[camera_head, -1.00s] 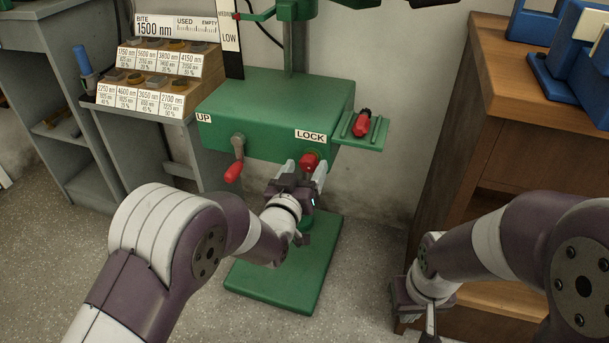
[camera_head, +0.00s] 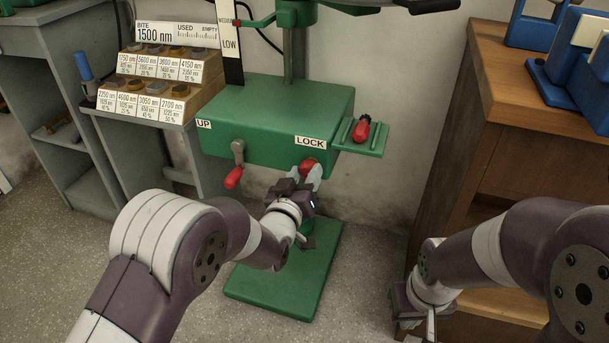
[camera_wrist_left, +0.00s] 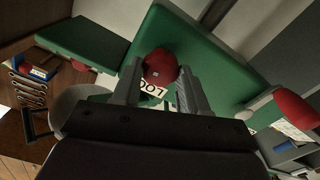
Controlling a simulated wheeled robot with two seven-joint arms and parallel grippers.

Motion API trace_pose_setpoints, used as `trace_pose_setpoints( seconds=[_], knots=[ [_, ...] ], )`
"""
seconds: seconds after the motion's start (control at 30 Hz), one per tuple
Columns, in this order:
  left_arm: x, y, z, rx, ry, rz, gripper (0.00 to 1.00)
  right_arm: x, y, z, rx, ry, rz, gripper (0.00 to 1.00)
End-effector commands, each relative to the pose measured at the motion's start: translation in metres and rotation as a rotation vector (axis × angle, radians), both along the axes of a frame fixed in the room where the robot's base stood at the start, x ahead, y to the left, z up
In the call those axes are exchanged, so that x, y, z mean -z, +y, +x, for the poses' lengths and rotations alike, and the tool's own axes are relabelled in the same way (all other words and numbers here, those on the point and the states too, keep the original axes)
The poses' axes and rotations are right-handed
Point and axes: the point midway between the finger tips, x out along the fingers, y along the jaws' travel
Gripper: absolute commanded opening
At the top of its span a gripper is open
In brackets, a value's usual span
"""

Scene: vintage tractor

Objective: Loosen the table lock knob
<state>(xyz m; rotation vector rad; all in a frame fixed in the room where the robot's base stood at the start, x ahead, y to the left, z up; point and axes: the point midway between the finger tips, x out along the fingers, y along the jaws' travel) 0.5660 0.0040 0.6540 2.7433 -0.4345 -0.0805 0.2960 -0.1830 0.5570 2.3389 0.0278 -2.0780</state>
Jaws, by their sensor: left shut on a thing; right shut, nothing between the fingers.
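The red table lock knob (camera_head: 308,165) sits on the front of the green drill table (camera_head: 265,108), just below the white LOCK label (camera_head: 311,142). My left gripper (camera_head: 309,176) is shut on the knob, with one finger on each side. In the left wrist view the red knob (camera_wrist_left: 158,66) shows between the tips of the two grey fingers (camera_wrist_left: 158,80), and the LOCK label is partly covered. My right gripper (camera_head: 431,320) hangs low at the right, well away from the knob. It is shut and empty, and its fingertips are partly cut off by the frame's bottom edge.
A crank with a red handle (camera_head: 233,177) hangs under the UP label, left of the knob. A side tray (camera_head: 376,150) holds a red-handled tool (camera_head: 361,131). A wooden cabinet (camera_head: 500,110) stands right, a drill-bit rack (camera_head: 165,80) left. The green base plate (camera_head: 285,270) lies below.

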Motion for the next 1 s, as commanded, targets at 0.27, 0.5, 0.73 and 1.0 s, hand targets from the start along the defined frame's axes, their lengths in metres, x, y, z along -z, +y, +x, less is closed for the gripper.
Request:
trace_pose_setpoints(
  seconds=[0.27,0.5,0.73,1.0],
  knots=[
    [0.0007,0.0005,0.0001,-0.001,0.076,-0.230,0.13,-0.0006,0.0000,0.0000,0.000,0.000,0.000,0.00],
    [0.0011,0.0009,0.0002,0.000,0.147,-0.448,0.13,-0.0007,0.0000,0.0000,0.000,0.000,0.000,0.00],
    [0.0014,0.0011,0.0002,0.000,0.214,-0.655,0.13,-0.0005,0.0000,0.0000,0.000,0.000,0.000,0.00],
    [0.0018,0.0013,0.0004,-0.001,0.293,-0.900,0.13,0.0000,0.0000,0.0000,0.000,0.000,0.000,0.00]
  ],
)
